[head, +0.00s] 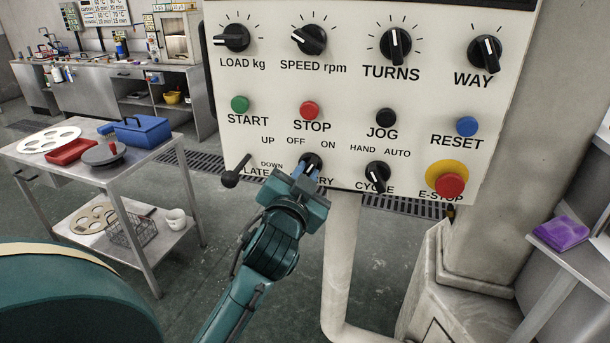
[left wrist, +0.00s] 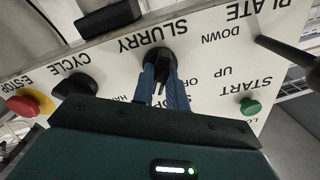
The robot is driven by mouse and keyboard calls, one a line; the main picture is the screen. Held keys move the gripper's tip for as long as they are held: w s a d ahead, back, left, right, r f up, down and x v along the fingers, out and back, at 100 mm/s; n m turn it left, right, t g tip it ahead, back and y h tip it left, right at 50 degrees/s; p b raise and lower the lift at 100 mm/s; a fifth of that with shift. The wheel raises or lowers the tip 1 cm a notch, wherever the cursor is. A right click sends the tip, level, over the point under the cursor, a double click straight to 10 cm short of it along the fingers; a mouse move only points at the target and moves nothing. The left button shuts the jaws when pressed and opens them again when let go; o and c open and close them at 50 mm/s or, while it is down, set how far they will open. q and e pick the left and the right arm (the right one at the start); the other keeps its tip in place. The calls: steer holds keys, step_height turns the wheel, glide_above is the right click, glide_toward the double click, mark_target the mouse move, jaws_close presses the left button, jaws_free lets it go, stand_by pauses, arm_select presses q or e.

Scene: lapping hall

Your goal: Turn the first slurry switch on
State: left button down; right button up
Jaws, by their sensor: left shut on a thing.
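The slurry switch (head: 311,160) is a black rotary knob low on the pale control panel (head: 270,85), under the words OFF and ON. My left gripper (head: 307,171) reaches up to it from below and is shut on it. In the left wrist view, the blue fingers (left wrist: 162,82) sit on either side of the black slurry knob (left wrist: 158,58), next to the upside-down SLURRY label. The fingers cover part of the labels there. Which way the knob points I cannot tell. My right gripper is not in view.
The plate lever (head: 231,178) sticks out left of the switch, and the cycle knob (head: 377,176) is to its right. The red E-stop (head: 449,185) is at the lower right. A steel trolley (head: 140,168) stands at left. A pale pipe (head: 342,255) runs below the panel.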

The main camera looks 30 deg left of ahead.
arm_select(q)
steer(key=shift+r, duration=0.1)
stand_by(0.4)
steer(key=c, duration=1.4)
jaws_free()
